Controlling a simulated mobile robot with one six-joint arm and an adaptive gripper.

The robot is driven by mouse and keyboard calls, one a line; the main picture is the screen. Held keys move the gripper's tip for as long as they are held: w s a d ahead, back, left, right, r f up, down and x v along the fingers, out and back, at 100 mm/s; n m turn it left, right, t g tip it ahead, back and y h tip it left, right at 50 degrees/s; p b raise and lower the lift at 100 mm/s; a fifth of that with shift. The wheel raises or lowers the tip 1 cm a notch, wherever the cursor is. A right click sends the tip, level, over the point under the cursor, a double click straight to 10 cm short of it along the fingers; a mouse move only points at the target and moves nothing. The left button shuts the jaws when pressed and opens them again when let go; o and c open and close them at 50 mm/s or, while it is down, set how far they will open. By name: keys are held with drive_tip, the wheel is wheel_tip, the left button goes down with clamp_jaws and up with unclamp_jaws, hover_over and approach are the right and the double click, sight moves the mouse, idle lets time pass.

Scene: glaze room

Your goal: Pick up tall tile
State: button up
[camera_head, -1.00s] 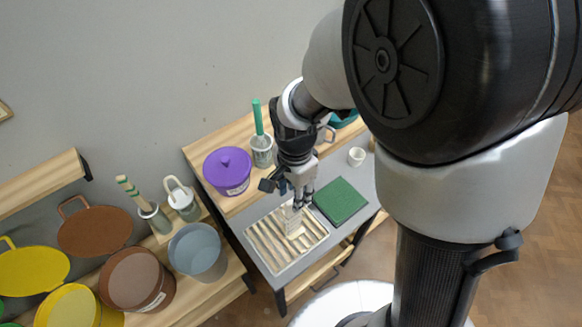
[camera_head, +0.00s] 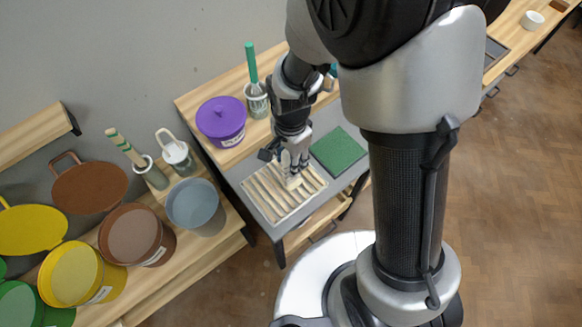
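My gripper (camera_head: 293,170) points down over the right part of a cream slatted rack (camera_head: 262,207) on the grey worktop. A small pale tile (camera_head: 293,183) shows at the fingertips, standing in or just above the rack. The fingers are close around its upper part. The view is too small to tell whether they grip it. The tile's lower end is not clear against the rack's slats.
A green square mat (camera_head: 338,152) lies right of the rack. Grey (camera_head: 194,204), brown (camera_head: 131,236) and yellow (camera_head: 70,274) buckets stand at left.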

clamp_jaws()
idle(0.7)
